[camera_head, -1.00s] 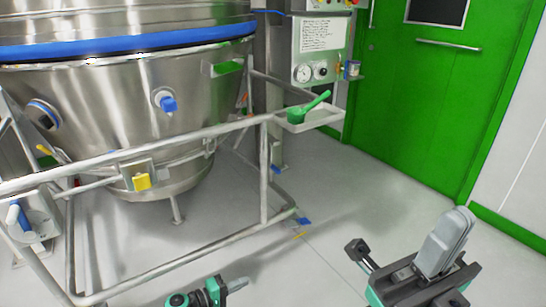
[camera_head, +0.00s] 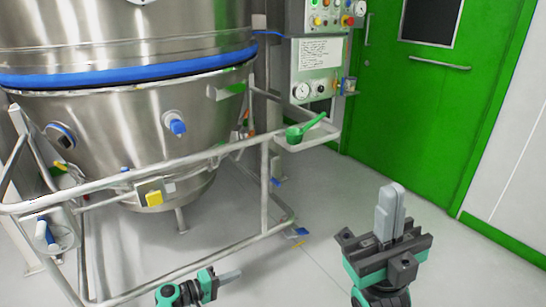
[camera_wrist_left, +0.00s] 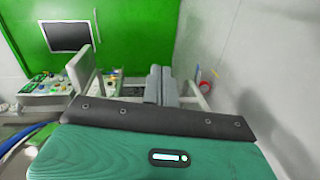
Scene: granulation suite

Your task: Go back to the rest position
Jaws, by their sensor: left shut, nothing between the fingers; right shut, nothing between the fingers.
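My left gripper (camera_head: 229,276) is low in the middle of the head view, shut and empty, its grey fingers pointing right. In the left wrist view its two fingers (camera_wrist_left: 160,84) stand side by side, closed, with nothing between them. My right gripper (camera_head: 390,208) is at the lower right of the head view, shut and empty, with its grey fingers pointing up. Both grippers appear over the floor, apart from the vessel frame.
A large steel vessel (camera_head: 110,115) with a tubular frame (camera_head: 215,153) fills the left. A green scoop (camera_head: 303,129) rests on a small tray (camera_head: 325,137) by the control panel (camera_head: 319,70). A green door (camera_head: 415,110) is behind.

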